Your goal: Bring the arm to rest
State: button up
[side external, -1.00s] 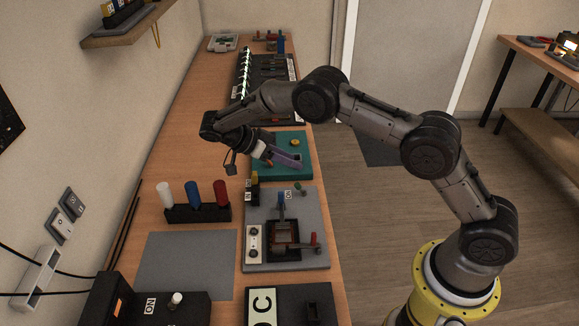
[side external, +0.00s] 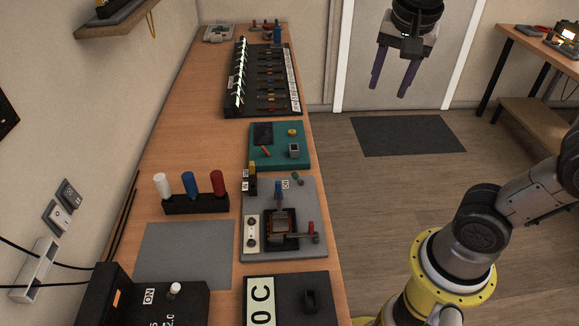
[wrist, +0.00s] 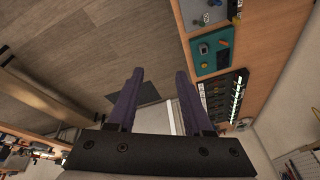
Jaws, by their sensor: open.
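My gripper (side external: 392,82) hangs at the upper right of the side external view, in front of the pale door, with its purple fingers pointing down. The fingers are apart and nothing is between them. In the wrist view my gripper (wrist: 158,85) also shows two spread purple fingers, with only floor and a dark mat beyond them. It is well clear of the bench. Part of my arm is outside the side external view.
The wooden bench (side external: 180,115) holds a teal board (side external: 265,158), a grey switch board (side external: 310,245), a black terminal strip (side external: 262,105) and a rack with white, blue and red handles (side external: 195,203). A dark mat (side external: 408,135) lies on open floor. Another table (side external: 525,50) stands right.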

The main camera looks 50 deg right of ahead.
jog(key=s+a+f+n+t+y, duration=0.2)
jog(key=s+f+n, duration=0.5)
jog(key=n, duration=0.7)
jog(key=shift+s+a+f+t+y, duration=0.25)
jog(key=shift+a+t, duration=0.35)
jog(key=shift+a, duration=0.65)
